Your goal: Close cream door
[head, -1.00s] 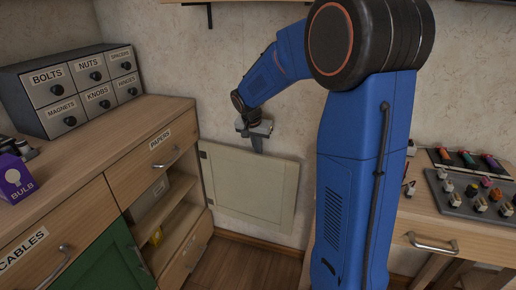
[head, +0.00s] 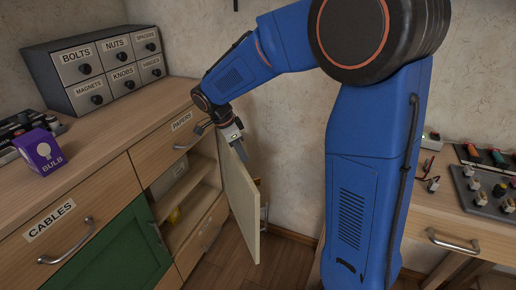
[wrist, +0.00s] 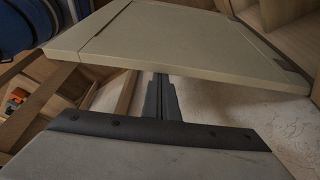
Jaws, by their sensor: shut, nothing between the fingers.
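The cream door (head: 238,195) stands swung out from the open shelf compartment of the wooden cabinet, well away from closed. Its top edge is seen almost end-on in the head view. My gripper (head: 242,154) is shut and empty at the door's top edge, on the side toward the wall. In the wrist view the shut fingers (wrist: 161,97) reach to the edge of the cream door (wrist: 185,40), which hides their tips. I cannot tell whether they touch it. The open compartment (head: 190,200) shows shelves and a yellow item inside.
The PAPERS drawer (head: 165,150) is above the compartment, and a green door (head: 110,250) is to its left. A purple BULB box (head: 40,152) and a grey drawer unit (head: 100,70) stand on the cabinet top. A workbench (head: 465,225) is at right. Floor shows below the door.

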